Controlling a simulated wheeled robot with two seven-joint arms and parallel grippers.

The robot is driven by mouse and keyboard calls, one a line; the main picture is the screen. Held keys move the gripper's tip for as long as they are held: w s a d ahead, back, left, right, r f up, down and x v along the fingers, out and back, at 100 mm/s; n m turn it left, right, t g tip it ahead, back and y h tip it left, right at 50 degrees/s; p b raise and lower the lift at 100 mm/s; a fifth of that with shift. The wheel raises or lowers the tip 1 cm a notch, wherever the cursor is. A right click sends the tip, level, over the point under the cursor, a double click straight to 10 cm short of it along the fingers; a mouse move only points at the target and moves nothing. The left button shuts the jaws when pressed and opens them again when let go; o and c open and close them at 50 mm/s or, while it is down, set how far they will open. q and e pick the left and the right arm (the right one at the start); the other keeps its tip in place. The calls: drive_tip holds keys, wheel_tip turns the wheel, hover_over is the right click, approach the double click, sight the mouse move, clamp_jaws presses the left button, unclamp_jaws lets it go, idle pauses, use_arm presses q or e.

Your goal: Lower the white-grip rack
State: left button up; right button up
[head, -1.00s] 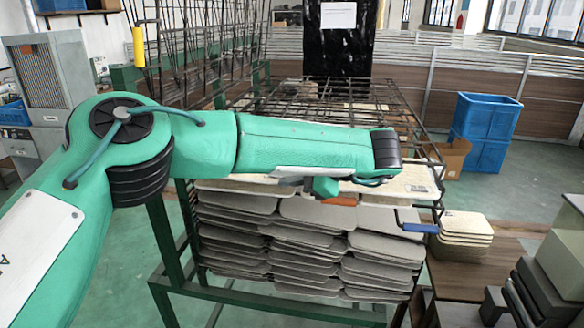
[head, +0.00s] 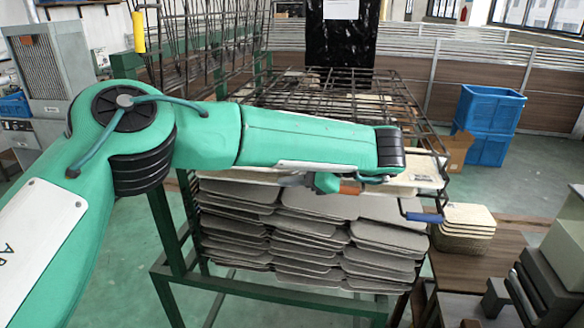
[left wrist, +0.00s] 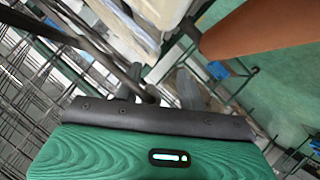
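Dark wire racks are in the head view. One lies nearly flat (head: 385,92) over the stacked trays, with a blue grip (head: 425,217) at its front right. Others stand steeply at the back left, with a yellow grip (head: 138,32). I cannot make out a white grip; my left arm covers part of the stand. My left gripper (head: 325,184) is at the front edge of the flat rack, above the trays. Its fingers are too small and partly hidden to tell open from shut. The left wrist view shows dark rods (left wrist: 80,42) close by. My right gripper is not in view.
Several layers of grey trays (head: 300,240) fill the green stand (head: 250,297). A pale stack (head: 465,220) sits on the brown table at right. Blue crates (head: 487,115) and a cardboard box (head: 457,152) stand behind. Open green floor lies at left and right.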

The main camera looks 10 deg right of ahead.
use_arm(q)
drive_tip(key=shift+s+d+f, duration=0.1)
drive_tip(key=shift+d+f, duration=0.05)
drive_tip(key=shift+d, duration=0.05)
drive_tip(key=shift+s+d+b, duration=0.15)
drive_tip(key=shift+d+b, duration=0.15)
drive_tip(key=shift+b, duration=0.05)
drive_tip(key=b+v, duration=0.1)
drive_tip(key=v, duration=0.6)
drive_tip(key=shift+b, duration=0.3)
drive_tip(key=shift+a+r, duration=0.25)
drive_tip(key=shift+a, duration=0.05)
